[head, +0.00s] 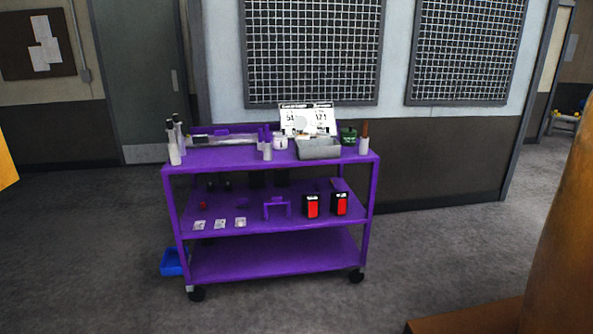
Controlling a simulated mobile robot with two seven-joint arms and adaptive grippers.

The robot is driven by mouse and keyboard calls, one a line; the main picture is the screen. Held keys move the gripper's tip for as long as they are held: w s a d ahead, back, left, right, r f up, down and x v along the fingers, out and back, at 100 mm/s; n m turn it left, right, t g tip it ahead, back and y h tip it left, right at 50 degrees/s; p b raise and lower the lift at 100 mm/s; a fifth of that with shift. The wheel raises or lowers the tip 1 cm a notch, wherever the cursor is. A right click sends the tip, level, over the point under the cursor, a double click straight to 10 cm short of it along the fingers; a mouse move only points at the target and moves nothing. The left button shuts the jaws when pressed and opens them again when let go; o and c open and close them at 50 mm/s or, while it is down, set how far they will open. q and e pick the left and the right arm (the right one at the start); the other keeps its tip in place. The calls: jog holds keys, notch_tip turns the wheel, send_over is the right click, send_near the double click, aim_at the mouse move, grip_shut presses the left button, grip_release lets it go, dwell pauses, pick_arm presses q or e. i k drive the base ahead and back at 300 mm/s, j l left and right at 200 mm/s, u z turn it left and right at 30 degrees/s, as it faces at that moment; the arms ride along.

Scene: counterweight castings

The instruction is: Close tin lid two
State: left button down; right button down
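I cannot make out a tin marked two or its lid with certainty. On the top shelf of a purple cart (212,158) stand a small dark green container (348,136) at the right and a small white container (280,142) near the middle. Both are too small to tell whether a lid is open or shut. Two black boxes with red fronts, one (311,206) left of the other (339,204), stand on the middle shelf. Neither of my grippers is in view.
A grey bin (319,149) and a white printed board (305,119) are on the cart's top. White bottles (173,147) stand at its left end. A blue tray (172,263) lies on the floor. A large orange shape (562,245) fills the right edge.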

aim_at(299, 122)
jog(key=i+j+z, duration=0.2)
jog(key=i+z, duration=0.25)
jog(key=i+j+z, duration=0.45)
jog(key=l, duration=0.1)
